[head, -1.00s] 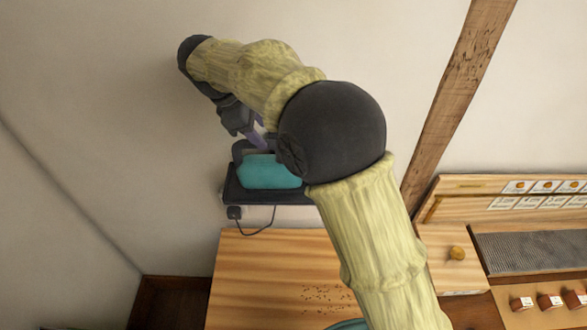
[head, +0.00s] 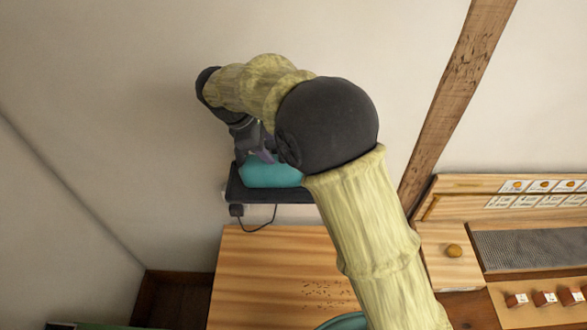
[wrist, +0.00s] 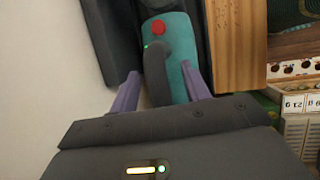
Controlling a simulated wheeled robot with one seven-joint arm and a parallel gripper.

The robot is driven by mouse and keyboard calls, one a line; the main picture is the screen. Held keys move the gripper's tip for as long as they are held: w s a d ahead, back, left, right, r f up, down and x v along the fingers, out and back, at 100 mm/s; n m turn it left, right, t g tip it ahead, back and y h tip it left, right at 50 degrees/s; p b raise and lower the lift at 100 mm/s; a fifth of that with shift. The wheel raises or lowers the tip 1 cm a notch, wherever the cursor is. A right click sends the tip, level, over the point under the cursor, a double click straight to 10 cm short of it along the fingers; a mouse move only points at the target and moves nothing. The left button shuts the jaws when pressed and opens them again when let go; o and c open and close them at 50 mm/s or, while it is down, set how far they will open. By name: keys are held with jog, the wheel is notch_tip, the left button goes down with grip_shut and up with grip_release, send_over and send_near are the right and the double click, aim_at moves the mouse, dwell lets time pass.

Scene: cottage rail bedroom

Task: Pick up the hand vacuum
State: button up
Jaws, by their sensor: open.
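The hand vacuum has a teal body (head: 270,174) and sits on a dark wall-mounted dock (head: 282,196) above the wooden surface. In the wrist view the teal hand vacuum (wrist: 177,62) shows a red round button and a dark handle (wrist: 157,74). My gripper (wrist: 163,88) is open, with one purple finger on each side of the handle. The handle lies between the fingers and no grip on it shows. In the head view my gripper (head: 262,156) is just above the vacuum, and my arm hides the vacuum's right end.
A wooden surface (head: 260,265) lies below the dock, with dark crumbs (head: 327,294) on it. A cable (head: 262,224) hangs from the dock. A wooden unit with a round knob (head: 453,250) stands at the right. The wall is close behind my gripper.

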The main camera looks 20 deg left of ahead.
jog(key=shift+w+d, duration=0.2)
jog(key=shift+s+a, duration=0.1)
jog(key=shift+s, duration=0.1)
grip_shut()
jog(key=shift+w, duration=0.15)
jog(key=shift+r, duration=0.2)
